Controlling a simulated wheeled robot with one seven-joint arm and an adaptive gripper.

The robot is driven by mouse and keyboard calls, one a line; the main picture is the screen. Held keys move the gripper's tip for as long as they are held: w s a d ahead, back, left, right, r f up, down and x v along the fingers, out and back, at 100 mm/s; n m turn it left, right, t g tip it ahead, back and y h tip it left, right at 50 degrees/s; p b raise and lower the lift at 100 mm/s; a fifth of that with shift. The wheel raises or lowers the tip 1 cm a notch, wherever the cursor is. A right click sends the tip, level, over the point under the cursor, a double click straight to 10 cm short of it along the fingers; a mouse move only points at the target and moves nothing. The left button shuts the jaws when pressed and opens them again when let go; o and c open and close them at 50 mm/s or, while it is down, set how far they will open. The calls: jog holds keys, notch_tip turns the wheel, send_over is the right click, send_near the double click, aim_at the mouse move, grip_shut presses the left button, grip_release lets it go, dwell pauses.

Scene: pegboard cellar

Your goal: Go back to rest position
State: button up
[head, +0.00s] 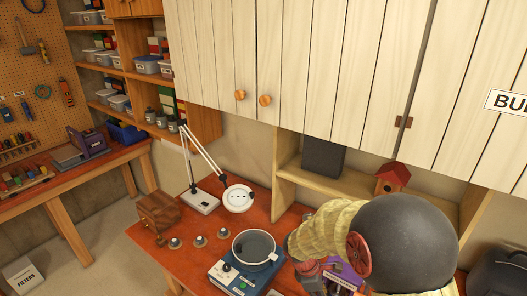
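My gripper cannot be made out in the head view, and no fingertips show. A bulky shape with a pale yellow ribbed sleeve and a dark grey rounded end fills the lower right, in front of the worktable (165,238). It looks like part of my arm, but I cannot be sure. It hides the right part of the tabletop. Whether anything is held cannot be seen.
On the worktable are a blue device with a round pot (254,248), a white lamp (238,198), a brown wooden box (158,212) and several small knobbed pieces (198,241). Pale cupboards (330,70) hang above. A birdhouse (391,181) stands on the shelf. Floor shows at left.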

jog(key=s+r+m+t+y+b, duration=0.2)
jog(key=s+r+m+t+b, duration=0.1)
jog(key=s+r+m+b, duration=0.3)
jog(key=s+r+m+t+y+b, duration=0.2)
jog(key=s+r+m+b, duration=0.4)
jog(key=s+m+b, duration=0.3)
jog(key=s+m, duration=0.1)
jog(key=s, duration=0.3)
jog(key=shift+s+a+r+t+b, duration=0.15)
jog(key=shift+a+r+t+b, duration=0.1)
jog(key=shift+a+t+b, duration=0.15)
